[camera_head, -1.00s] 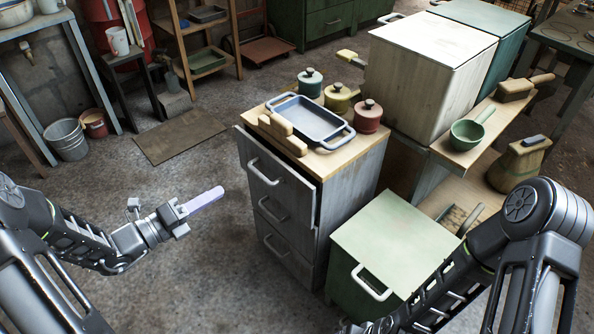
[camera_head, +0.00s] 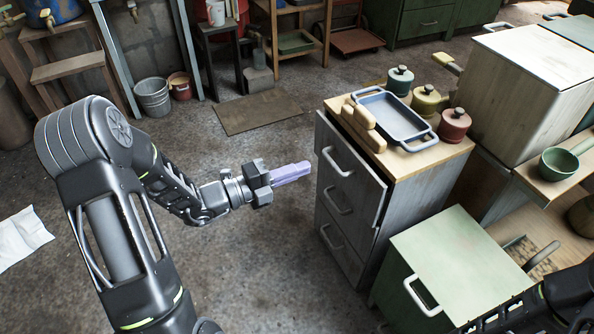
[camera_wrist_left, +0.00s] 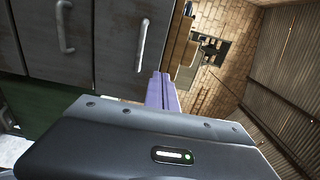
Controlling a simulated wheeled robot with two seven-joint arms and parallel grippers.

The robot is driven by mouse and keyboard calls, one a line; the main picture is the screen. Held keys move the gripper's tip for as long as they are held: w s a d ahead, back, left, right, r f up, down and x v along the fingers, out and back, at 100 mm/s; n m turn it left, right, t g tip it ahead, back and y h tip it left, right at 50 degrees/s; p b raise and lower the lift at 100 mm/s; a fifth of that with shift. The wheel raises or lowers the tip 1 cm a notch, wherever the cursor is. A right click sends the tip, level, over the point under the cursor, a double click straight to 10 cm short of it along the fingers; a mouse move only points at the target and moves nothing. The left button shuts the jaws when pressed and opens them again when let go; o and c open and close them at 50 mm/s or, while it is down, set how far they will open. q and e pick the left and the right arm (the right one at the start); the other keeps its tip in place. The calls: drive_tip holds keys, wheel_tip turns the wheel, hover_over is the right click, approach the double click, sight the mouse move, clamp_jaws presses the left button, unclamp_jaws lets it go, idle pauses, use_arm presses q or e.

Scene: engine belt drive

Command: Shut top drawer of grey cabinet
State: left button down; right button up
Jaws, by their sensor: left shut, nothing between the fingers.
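The grey cabinet (camera_head: 392,212) stands right of centre in the head view, with three drawers stacked on its left-facing front. Its top drawer (camera_head: 358,172) sticks out slightly past the drawers below, with a pale bar handle (camera_head: 335,162). My left gripper (camera_head: 306,168) is shut and empty, with pale purple fingers pointing at the top drawer's front from the left. A small gap seems to remain, though contact is hard to judge. In the left wrist view the fingers (camera_wrist_left: 162,80) show beside the top drawer's front (camera_wrist_left: 115,60) and its handle (camera_wrist_left: 141,45). My right gripper is out of view.
A blue-grey tray (camera_head: 398,115), wooden pieces (camera_head: 362,125) and lidded pots (camera_head: 426,101) stand on the cabinet top. A green box (camera_head: 455,255) with a pale handle stands close on the cabinet's right. The floor left of the cabinet is clear around my left gripper.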

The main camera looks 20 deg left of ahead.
sight(351, 150)
use_arm(q)
drive_tip(key=b+x, duration=0.3)
drive_tip(key=x, duration=0.8)
drive_tip(key=shift+a, duration=0.1)
drive_tip(key=shift+w, duration=0.1)
drive_tip(key=shift+p+x, duration=0.65)
drive_tip(key=shift+x, duration=0.55)
drive_tip(key=shift+r, duration=0.15)
drive_tip(key=shift+r, duration=0.1)
